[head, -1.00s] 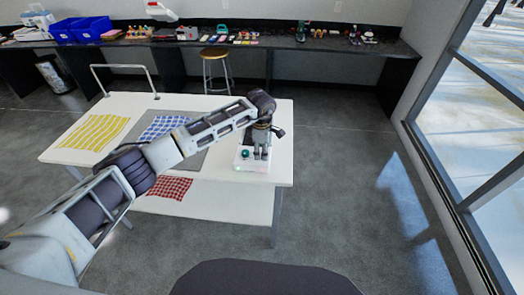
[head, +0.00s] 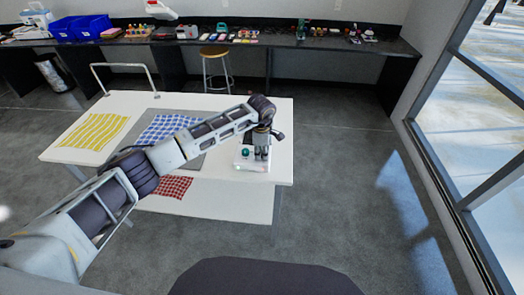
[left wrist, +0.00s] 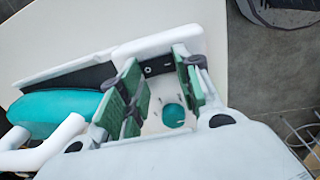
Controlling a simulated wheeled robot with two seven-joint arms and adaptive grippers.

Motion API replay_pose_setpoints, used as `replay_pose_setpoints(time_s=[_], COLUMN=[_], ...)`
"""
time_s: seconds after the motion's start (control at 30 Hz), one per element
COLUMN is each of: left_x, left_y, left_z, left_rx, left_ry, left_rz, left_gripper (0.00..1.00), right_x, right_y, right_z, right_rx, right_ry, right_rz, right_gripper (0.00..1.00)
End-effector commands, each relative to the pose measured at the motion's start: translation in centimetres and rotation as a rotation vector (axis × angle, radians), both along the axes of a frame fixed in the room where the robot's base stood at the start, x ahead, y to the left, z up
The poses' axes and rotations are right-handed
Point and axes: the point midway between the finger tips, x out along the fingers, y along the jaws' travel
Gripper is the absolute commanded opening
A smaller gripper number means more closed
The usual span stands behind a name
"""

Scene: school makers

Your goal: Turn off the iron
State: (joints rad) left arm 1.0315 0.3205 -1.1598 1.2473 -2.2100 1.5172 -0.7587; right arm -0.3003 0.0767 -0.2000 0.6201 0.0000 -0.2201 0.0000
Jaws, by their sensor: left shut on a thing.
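The iron (head: 251,164) is a small white device with teal parts at the right end of the white table. My left gripper (head: 261,156) points down onto it from above. In the left wrist view, the green-padded fingers of the left gripper (left wrist: 163,100) are at the white body of the iron (left wrist: 150,123), shut on part of it. A round teal spot shows between the fingers, and a larger teal part lies to their left. The exact contact is hidden by the fingers. My right gripper is not in view.
The white table (head: 225,200) also bears a yellow striped cloth (head: 92,131), a blue checked cloth (head: 165,127) on a grey mat and a red checked cloth (head: 172,187). A metal rail stands at its back left. A stool (head: 217,68) and a long dark counter (head: 330,45) are behind.

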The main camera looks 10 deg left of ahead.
Motion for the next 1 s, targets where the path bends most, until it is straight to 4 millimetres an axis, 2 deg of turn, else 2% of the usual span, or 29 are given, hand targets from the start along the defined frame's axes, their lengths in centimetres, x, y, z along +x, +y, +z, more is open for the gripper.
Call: replay_pose_setpoints(time_s=[0.53,0.93,0.97,1.0], left_x=[0.4,0.4,0.4,0.4], left_y=[0.1,0.0,0.0,0.0], left_z=[-0.1,0.0,0.1,0.1], left_rx=[0.003,0.000,0.000,0.000], left_ry=[0.107,0.123,0.123,0.123], left_rz=[0.002,0.000,0.000,0.000], left_gripper=[0.10,0.10,0.36,0.41], right_x=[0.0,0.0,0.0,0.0], right_y=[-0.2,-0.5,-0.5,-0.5], right_z=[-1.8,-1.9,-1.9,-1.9], right_rx=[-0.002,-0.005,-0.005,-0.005], right_ry=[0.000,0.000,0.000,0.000], right_rz=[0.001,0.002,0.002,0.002], right_gripper=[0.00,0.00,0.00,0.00])
